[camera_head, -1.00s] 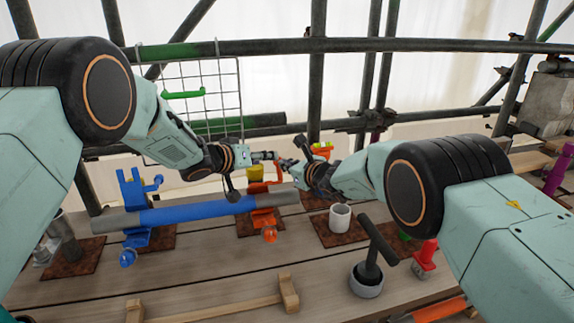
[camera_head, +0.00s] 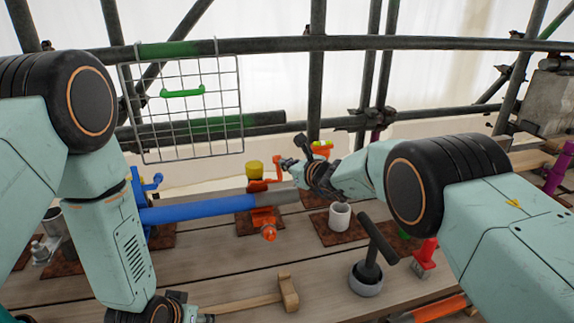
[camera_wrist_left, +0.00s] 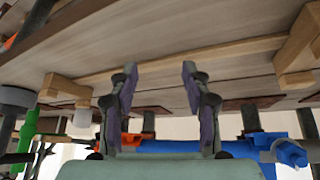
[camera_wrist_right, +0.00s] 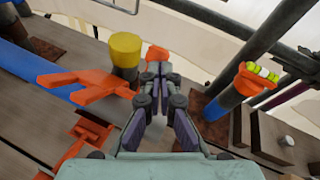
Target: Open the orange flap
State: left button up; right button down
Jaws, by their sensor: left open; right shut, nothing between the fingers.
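The orange flap (camera_head: 258,186) stands raised behind the blue pipe (camera_head: 205,210), above the orange clamp base (camera_head: 262,218). In the right wrist view the flap (camera_wrist_right: 85,85) is a forked piece left of the fingers. My right gripper (camera_head: 284,163) is shut and empty beside the flap's upright orange end (camera_head: 277,167). In the right wrist view an orange knob (camera_wrist_right: 157,53) shows just beyond its fingertips (camera_wrist_right: 155,80); whether they touch is unclear. My left gripper (camera_wrist_left: 152,75) is open and empty, low over the front of the bench, away from the flap.
A white cup (camera_head: 339,216) and a black-handled tool in a grey ring (camera_head: 366,280) stand to the right. A yellow cylinder (camera_head: 254,170) stands behind the flap. A wire grid (camera_head: 190,140) hangs at the back.

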jog(key=shift+s+a, duration=0.1)
pick_arm(q)
jog(key=s+f+g, duration=0.2)
jog(key=s+g, duration=0.1)
jog(key=s, duration=0.9)
jog(key=s+a+f+n+g, duration=0.1)
jog(key=s+f+g, duration=0.1)
jog(key=s, duration=1.1)
jog(key=shift+s+f+g+y, duration=0.3)
jog(key=shift+f+g+y, duration=0.1)
jog(key=shift+g, duration=0.2)
pick_arm(e)
jog(key=shift+r, duration=0.15)
pick_arm(q)
jog(key=shift+a, duration=0.15)
